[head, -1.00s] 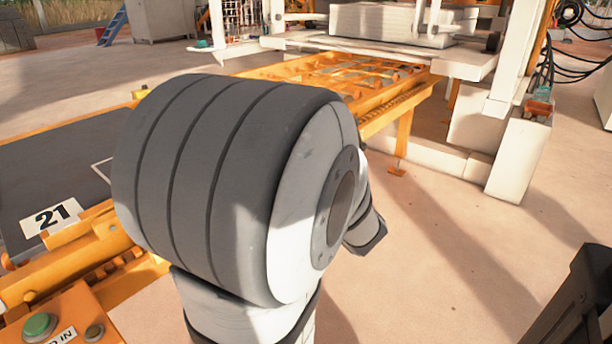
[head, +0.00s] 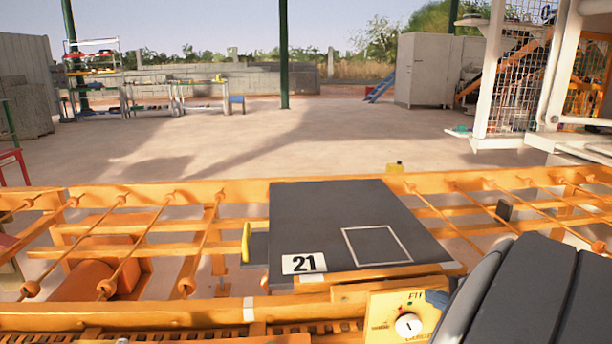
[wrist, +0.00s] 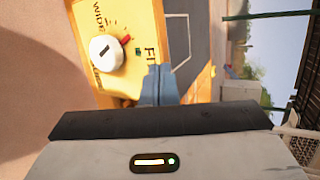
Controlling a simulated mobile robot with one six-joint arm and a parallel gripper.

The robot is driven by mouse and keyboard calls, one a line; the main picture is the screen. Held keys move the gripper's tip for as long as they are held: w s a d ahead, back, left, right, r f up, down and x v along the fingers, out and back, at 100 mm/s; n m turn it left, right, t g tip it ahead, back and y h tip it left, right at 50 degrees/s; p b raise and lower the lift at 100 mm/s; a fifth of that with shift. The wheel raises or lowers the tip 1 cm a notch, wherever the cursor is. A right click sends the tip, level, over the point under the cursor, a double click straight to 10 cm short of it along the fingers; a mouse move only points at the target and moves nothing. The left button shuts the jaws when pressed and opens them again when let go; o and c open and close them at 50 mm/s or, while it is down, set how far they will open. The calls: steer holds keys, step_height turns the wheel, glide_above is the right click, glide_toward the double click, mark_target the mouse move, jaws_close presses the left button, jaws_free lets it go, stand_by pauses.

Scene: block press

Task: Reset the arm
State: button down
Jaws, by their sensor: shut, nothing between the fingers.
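My gripper (wrist: 160,84) shows in the wrist view as two blue-grey fingers close together, with nothing between them. It is in front of a yellow control panel (wrist: 118,22) with a white knob (wrist: 106,51) and a red mark; I cannot tell whether it touches the panel. In the head view, a small blue-grey part of the gripper (head: 437,299) shows at the right edge of the same panel (head: 385,304). My dark arm link fills the lower right corner and hides what is behind it.
A dark board (head: 320,215) marked 21, with a white square outline, lies on the orange frame (head: 200,190). The frame spans the picture's width. Open concrete floor (head: 230,135) lies beyond it. A white cabinet (head: 424,70) and shelves (head: 92,60) stand far back.

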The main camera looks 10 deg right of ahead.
steer(key=s+a+r+n+g+y+p, duration=0.1)
steer(key=a+r+n+g+y+p, duration=0.1)
steer(key=a+r+n+g+p, duration=0.5)
steer(key=s+a+r+n+g+y+p, duration=0.1)
steer(key=s+a+r+n+p, duration=0.2)
steer(key=a+p, duration=0.5)
steer(key=s+a+r+n+g+h+p, duration=0.1)
steer(key=a+r+n+h+p, duration=0.1)
steer(key=r, duration=0.4)
steer(key=s+a+r+n+g+h+p, duration=0.1)
steer(key=s+a+r+n+h+p, duration=0.1)
steer(key=r+n+p, duration=0.4)
steer(key=shift+s+a+r+n+p, duration=0.2)
steer(key=shift+a+r+n+p, duration=0.1)
steer(key=shift+a+p, duration=0.55)
